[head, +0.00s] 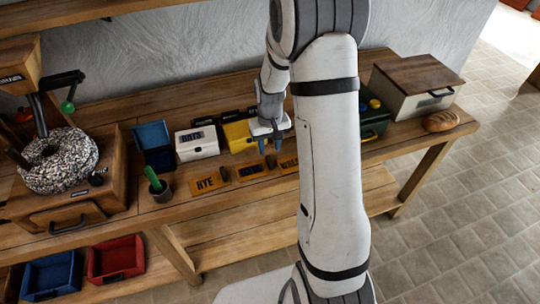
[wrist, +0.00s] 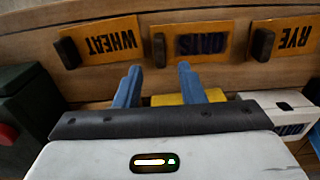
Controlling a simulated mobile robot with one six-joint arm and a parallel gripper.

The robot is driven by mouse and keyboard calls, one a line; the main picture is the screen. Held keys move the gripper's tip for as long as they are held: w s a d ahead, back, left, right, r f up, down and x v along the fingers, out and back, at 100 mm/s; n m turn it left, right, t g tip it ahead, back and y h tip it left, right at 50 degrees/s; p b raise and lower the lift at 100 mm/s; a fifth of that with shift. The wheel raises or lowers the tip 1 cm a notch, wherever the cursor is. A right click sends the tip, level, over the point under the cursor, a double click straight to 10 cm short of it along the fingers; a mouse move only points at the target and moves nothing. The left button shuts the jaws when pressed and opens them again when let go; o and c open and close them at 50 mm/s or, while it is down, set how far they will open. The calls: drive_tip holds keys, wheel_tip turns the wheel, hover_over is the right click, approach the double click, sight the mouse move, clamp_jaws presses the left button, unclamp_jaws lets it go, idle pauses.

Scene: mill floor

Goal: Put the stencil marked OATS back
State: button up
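The OATS stencil (wrist: 201,43) is an orange plate with dark letters and a black knob, lying flat on the bench between the WHEAT stencil (wrist: 108,42) and the RYE stencil (wrist: 296,38). In the head view the OATS stencil (head: 251,170) lies near the bench's front edge, its letters hard to read. My gripper (wrist: 158,72) is open, with nothing between its blue fingers. In the wrist view its fingertips point toward the OATS stencil and its knob. In the head view my gripper (head: 268,148) hangs over the bench behind the stencil row, pointing down.
A white box marked OATS (head: 197,148), an open blue box (head: 151,136) and a yellow box (head: 238,137) stand behind the stencils. A green box (head: 374,124) stands right.

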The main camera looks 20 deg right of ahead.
drive_tip(key=s+a+r+t, duration=0.1)
drive_tip(key=s+a+r, duration=0.1)
drive_tip(key=s+r, duration=0.45)
drive_tip(key=s+a+r+t, duration=0.1)
drive_tip(key=s+r, duration=0.2)
drive_tip(key=r, duration=0.7)
drive_tip(key=s+a+r+t, duration=0.1)
drive_tip(key=s+r, duration=0.2)
drive_tip(key=s, duration=0.9)
drive_tip(key=shift+s+a+r+b, duration=0.2)
drive_tip(key=shift+a+b, duration=0.1)
drive_tip(key=shift+a, duration=0.1)
